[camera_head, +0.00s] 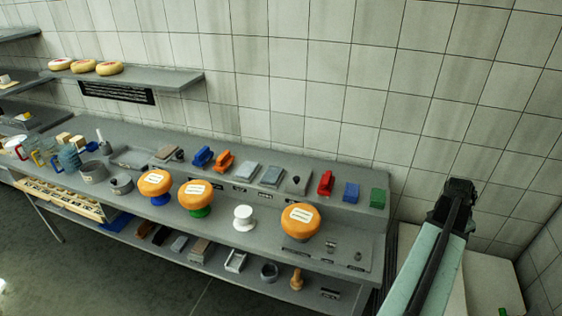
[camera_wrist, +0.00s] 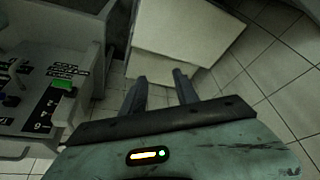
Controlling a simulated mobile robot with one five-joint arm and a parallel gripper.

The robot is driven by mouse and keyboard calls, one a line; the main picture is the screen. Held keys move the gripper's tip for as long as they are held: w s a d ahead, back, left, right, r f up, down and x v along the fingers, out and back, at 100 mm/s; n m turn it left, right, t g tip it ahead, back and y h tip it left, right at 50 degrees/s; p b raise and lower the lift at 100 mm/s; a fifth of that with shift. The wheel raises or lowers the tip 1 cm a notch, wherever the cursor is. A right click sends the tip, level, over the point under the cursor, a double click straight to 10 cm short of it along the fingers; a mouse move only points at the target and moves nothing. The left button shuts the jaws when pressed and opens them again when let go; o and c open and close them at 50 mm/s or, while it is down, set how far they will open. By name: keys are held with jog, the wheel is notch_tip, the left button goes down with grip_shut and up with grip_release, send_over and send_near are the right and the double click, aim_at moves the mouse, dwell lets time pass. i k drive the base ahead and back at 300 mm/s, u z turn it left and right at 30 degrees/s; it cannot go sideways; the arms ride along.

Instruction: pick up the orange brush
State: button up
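The orange brush (camera_head: 223,161) lies on the raised back ledge of the grey counter in the head view, just right of a blue brush (camera_head: 203,156). My gripper (camera_head: 460,190) is at the right of the head view, beyond the counter's right end and far from the orange brush. In the wrist view, its two dark fingers (camera_wrist: 160,86) stand apart with nothing between them. The orange brush does not show in the wrist view.
Grey blocks (camera_head: 271,176), a red brush (camera_head: 325,183), a blue block (camera_head: 351,192) and a green block (camera_head: 378,198) share the ledge. Orange cheese wheels (camera_head: 300,219) stand on the counter in front. A tiled wall (camera_head: 330,90) rises behind. A pale box (camera_wrist: 185,30) is before the gripper.

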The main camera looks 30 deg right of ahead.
aim_at(225, 160)
jog(key=i, duration=1.5)
jog(key=u, duration=1.95)
